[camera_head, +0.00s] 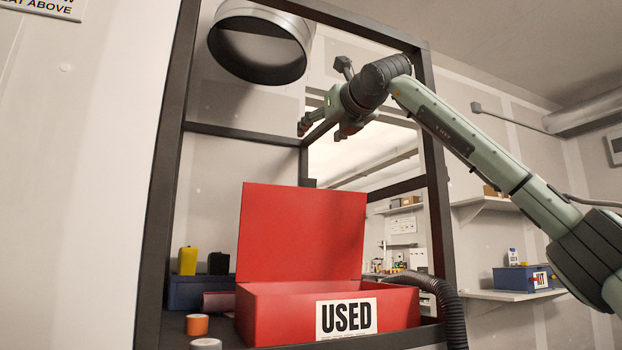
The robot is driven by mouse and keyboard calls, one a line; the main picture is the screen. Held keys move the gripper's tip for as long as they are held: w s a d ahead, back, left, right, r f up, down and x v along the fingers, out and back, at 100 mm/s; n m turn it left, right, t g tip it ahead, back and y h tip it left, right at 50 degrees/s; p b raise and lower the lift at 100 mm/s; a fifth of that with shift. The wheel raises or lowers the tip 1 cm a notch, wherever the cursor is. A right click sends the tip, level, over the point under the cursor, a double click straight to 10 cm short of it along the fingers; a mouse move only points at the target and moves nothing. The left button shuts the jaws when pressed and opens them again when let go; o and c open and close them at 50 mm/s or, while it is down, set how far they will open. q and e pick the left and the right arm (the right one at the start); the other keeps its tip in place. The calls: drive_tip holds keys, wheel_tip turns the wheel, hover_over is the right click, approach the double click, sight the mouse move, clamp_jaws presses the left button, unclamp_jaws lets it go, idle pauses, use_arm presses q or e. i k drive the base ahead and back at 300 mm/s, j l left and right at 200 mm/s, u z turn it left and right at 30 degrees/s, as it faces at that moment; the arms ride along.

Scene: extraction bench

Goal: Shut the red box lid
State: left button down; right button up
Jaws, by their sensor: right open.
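The red box (282,311) stands on the bench inside a dark frame, with a white "USED" label on its front. Its red lid (302,232) is open and stands up at the box's back edge. My right gripper (319,131) is open and empty, above the lid's top edge and apart from it. Its arm comes in from the right. The inside of the box is mostly hidden by its front wall. My left gripper is not in view.
A dark frame post (436,190) stands right of the box, and a round duct (258,45) hangs above. A black hose (447,304) lies at the box's right. An orange roll (197,325) and a blue bin (187,292) are at its left.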

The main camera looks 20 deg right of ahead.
sight(308, 233)
drive_tip(key=i+l, duration=0.25)
drive_tip(key=i, duration=0.2)
drive_tip(key=i+l, duration=0.3)
drive_tip(key=i, duration=0.15)
